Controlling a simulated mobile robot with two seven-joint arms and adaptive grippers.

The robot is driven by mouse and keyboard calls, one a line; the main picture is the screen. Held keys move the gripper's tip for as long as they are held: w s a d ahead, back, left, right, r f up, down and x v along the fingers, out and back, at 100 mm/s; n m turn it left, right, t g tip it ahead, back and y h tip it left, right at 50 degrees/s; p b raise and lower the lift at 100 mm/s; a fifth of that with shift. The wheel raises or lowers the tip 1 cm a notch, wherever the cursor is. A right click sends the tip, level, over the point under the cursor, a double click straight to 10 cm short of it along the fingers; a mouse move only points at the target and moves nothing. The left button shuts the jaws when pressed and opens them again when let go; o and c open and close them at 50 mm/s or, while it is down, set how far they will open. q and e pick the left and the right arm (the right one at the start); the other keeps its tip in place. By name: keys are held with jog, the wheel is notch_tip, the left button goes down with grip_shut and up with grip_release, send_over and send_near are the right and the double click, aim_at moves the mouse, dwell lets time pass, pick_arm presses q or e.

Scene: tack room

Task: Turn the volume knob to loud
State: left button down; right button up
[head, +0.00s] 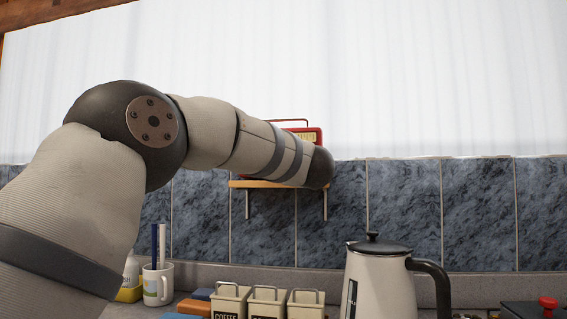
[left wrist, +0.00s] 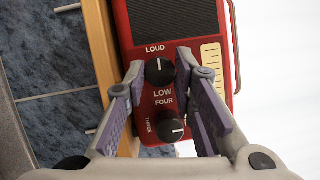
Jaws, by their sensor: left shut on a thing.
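In the left wrist view a red radio (left wrist: 198,70) shows its front with two black knobs. The volume knob (left wrist: 158,72) has LOUD printed above it and LOW below it. A small pale mark shows on its face, apparently on the side toward LOUD. My left gripper (left wrist: 160,65) is shut on this knob, one finger on each side. The lower knob (left wrist: 171,131), marked FOUR and THREE, sits between the fingers, nearer the palm. In the head view the radio (head: 312,134) is mostly hidden behind my left arm, and the gripper is hidden. My right gripper is not in view.
The radio stands on a wooden wall shelf (head: 238,183) against blue stone tiles (head: 403,210). Below are a kettle (head: 379,285), several canisters (head: 267,303) and a mug (head: 158,284) holding tall items. The wall above the tiles is clear.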

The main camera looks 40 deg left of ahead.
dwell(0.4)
pick_arm(q)
jog(key=c, duration=1.3)
grip_release()
jog(key=shift+c, duration=0.2)
jog(key=shift+d, duration=0.1)
jog(key=v, duration=0.7)
jog(key=shift+s+d, duration=0.2)
jog(key=shift+s, duration=0.05)
jog(key=shift+f, duration=0.1)
